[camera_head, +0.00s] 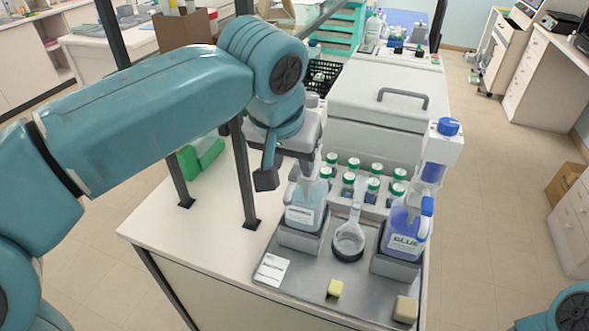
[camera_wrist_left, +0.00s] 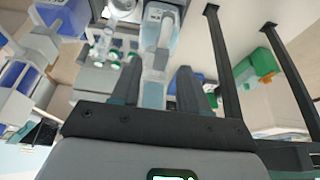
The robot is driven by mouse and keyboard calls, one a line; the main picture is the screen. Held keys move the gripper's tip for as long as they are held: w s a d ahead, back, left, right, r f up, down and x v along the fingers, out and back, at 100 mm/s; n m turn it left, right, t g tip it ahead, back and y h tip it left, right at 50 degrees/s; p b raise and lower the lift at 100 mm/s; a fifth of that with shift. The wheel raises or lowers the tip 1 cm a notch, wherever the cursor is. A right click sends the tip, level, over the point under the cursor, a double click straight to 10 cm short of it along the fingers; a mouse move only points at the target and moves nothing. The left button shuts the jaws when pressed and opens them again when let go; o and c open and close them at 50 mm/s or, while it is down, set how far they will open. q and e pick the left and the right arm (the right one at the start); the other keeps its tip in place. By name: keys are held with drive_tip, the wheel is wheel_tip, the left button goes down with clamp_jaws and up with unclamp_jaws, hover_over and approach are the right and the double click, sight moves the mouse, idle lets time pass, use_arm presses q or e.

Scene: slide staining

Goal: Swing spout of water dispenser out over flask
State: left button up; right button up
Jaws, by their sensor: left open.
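The water dispenser, a clear bottle of light-blue liquid with a label (camera_head: 303,212), stands in a grey holder on the left of the metal tray. The round-bottomed glass flask (camera_head: 348,240) stands upright just right of it, in a dark ring. My left gripper (camera_head: 288,184) is open, pointing down at the dispenser's top. In the left wrist view, the dispenser's pale upper part (camera_wrist_left: 156,60) shows between the spread fingers (camera_wrist_left: 158,72); I cannot tell whether they touch it. The spout is hard to make out behind the gripper. My right gripper is out of view.
A blue-filled dispenser (camera_head: 405,228) stands on the tray's right. Several green-capped jars (camera_head: 374,184) are in a rack behind. Dark upright posts (camera_head: 243,170) rise left of the gripper.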

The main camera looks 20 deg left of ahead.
sight(296, 171)
use_arm(q)
drive_tip(key=x, duration=0.3)
drive_tip(key=shift+w+a+f, duration=0.2)
drive_tip(key=shift+w, duration=0.2)
drive_tip(key=shift+s+d+r, duration=0.15)
drive_tip(key=shift+s, duration=0.2)
drive_tip(key=shift+w, duration=0.25)
clamp_jaws()
drive_tip(key=shift+s, duration=0.1)
